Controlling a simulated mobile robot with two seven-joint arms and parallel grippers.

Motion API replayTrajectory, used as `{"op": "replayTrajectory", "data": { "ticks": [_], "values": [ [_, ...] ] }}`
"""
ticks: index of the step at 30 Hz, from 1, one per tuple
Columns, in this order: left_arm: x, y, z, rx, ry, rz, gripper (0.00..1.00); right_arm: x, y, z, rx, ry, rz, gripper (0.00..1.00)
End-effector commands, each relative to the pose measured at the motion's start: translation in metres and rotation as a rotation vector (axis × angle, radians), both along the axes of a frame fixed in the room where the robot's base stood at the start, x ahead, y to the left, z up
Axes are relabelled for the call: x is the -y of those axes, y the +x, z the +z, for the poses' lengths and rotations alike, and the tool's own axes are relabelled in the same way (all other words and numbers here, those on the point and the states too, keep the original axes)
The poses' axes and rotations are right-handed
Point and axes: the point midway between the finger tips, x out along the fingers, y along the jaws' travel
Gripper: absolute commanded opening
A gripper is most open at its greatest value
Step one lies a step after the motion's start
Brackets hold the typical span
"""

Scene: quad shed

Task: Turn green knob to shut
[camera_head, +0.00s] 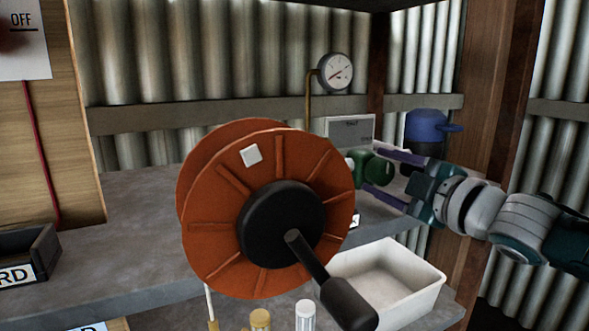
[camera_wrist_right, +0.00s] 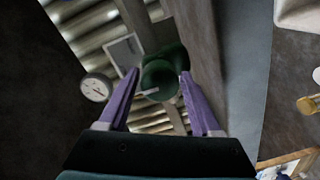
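The green knob (camera_head: 372,168) is round and sits behind the right edge of the orange reel, with a small pale fitting on its left side. It also shows in the right wrist view (camera_wrist_right: 160,78), with a pale line on its face. My right gripper (camera_head: 377,171) comes in from the right with its purple fingers spread, one above and one below the knob. In the right wrist view the open fingertips (camera_wrist_right: 159,73) lie on either side of the knob, with narrow gaps. I cannot tell whether either finger touches it. My left gripper is not in view.
The large orange reel (camera_head: 205,220) with a black crank stands in front, just left of the knob. A round gauge (camera_head: 335,72) on a brass pipe and a pale sign (camera_head: 350,130) are behind. A blue-topped container (camera_head: 427,124) and white bin (camera_head: 432,274) are nearby.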

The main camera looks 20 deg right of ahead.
Motion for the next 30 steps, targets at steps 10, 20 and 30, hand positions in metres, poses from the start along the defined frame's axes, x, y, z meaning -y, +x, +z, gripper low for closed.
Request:
{"op": "replayTrajectory", "data": {
  "ticks": [10, 20, 30],
  "values": [
    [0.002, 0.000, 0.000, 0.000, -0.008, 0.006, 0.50, 0.000, 0.000, 0.000, -0.001, 0.002, -0.001, 0.84],
    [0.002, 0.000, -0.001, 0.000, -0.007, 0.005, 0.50, 0.000, 0.000, -0.001, -0.004, 0.029, -0.001, 0.84],
    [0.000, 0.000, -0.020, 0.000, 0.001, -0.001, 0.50, 0.001, 0.000, -0.005, -0.046, 0.584, 0.000, 0.84]
  ]
}}
